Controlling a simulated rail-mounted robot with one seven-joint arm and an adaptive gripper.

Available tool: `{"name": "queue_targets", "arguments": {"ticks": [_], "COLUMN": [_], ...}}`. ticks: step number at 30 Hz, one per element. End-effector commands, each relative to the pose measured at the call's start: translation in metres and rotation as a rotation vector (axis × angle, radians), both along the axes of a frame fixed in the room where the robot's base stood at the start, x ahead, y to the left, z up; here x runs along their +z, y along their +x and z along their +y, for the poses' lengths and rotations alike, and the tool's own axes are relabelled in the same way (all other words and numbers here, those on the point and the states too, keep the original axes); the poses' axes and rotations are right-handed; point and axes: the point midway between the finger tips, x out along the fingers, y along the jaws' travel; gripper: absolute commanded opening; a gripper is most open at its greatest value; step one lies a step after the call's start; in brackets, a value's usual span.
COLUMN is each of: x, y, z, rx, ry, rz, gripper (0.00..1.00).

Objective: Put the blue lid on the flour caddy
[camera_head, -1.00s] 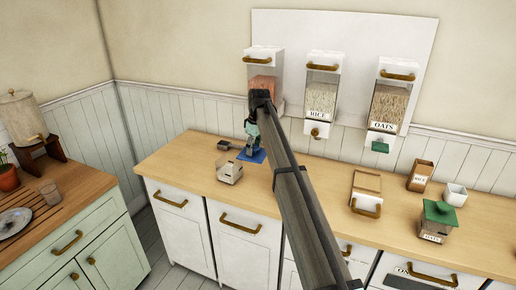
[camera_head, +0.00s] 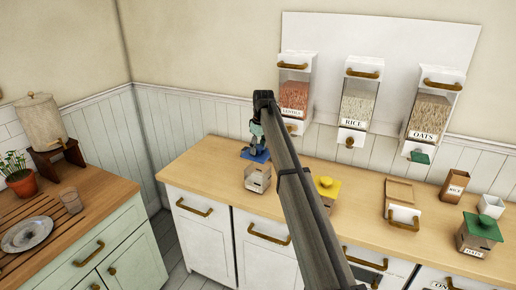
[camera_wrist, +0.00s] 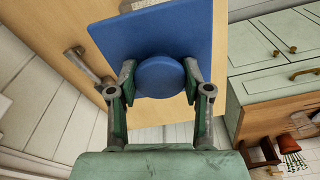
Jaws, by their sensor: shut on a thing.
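My gripper (camera_head: 255,140) is shut on the round knob of the blue lid (camera_wrist: 150,30). In the wrist view the knob (camera_wrist: 160,77) sits between the two fingertips (camera_wrist: 160,80). The lid is a flat blue square; the head view also shows it (camera_head: 256,156), at the left end of the counter. A small pale caddy with no lid (camera_head: 257,180) stands on the counter, just below the lid in the head picture. Its label is too small to read, so I cannot confirm it is the flour one. The lid's height above the counter is unclear.
A yellow-lidded caddy (camera_head: 326,188) stands to the right, partly behind my arm. A green-lidded caddy (camera_head: 479,233) and a wooden box (camera_head: 454,186) are farther right. Wall dispensers (camera_head: 357,100) hang above. A mint cabinet (camera_head: 95,245) stands left across a floor gap.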

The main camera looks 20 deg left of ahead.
Motion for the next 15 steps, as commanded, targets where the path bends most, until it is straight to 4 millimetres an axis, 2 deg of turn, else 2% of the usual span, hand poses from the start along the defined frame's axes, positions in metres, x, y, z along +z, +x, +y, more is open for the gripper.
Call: {"name": "queue_targets", "arguments": {"ticks": [8,15], "x": [-0.007,-0.024], "y": [0.000,0.000], "z": [0.000,0.000], "rx": [-0.004,-0.004], "ry": [0.000,0.000], "rz": [0.000,0.000], "gripper": [0.13,0.13]}}
